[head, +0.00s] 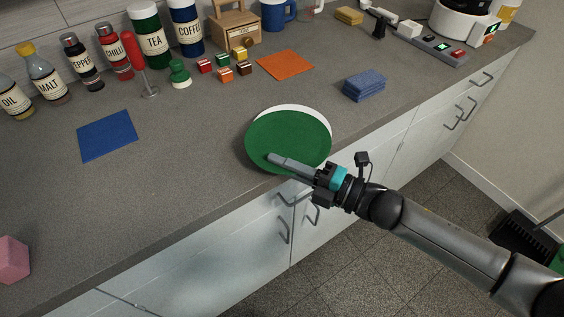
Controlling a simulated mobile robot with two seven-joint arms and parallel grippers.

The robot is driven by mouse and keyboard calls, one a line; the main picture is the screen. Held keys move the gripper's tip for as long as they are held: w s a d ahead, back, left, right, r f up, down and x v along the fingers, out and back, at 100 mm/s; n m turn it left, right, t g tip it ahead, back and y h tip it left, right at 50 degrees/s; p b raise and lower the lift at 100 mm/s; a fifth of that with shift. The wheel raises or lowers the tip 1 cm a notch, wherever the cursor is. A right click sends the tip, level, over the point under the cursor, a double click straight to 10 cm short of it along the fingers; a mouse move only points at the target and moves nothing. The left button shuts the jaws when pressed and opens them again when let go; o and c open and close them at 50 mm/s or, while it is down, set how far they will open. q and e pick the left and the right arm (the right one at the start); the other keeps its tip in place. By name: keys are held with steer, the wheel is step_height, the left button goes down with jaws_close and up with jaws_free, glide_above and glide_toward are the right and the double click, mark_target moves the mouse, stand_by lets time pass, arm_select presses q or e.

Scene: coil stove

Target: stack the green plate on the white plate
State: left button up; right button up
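The green plate (288,136) is over the white plate (296,107) near the counter's front edge. It covers most of the white plate, leaving a white crescent along the far and right side. Whether the two plates touch cannot be told. My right gripper (284,161) comes in from the right at the green plate's near right rim. One finger lies across the plate's top face; the other is hidden, seemingly beneath the rim, so it appears shut on the green plate. My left gripper is not in view.
A blue mat (108,135) and an orange mat (285,65) lie on the counter. A blue cloth stack (364,86) is right of the plates. Small coloured blocks (224,60), jars and bottles stand behind. A pink block (12,260) is at the left.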

steer(key=o, duration=0.5)
steer(key=shift+c, duration=0.2)
steer(key=shift+r, duration=0.2)
steer(key=v, duration=1.2)
steer(key=shift+f, duration=0.1)
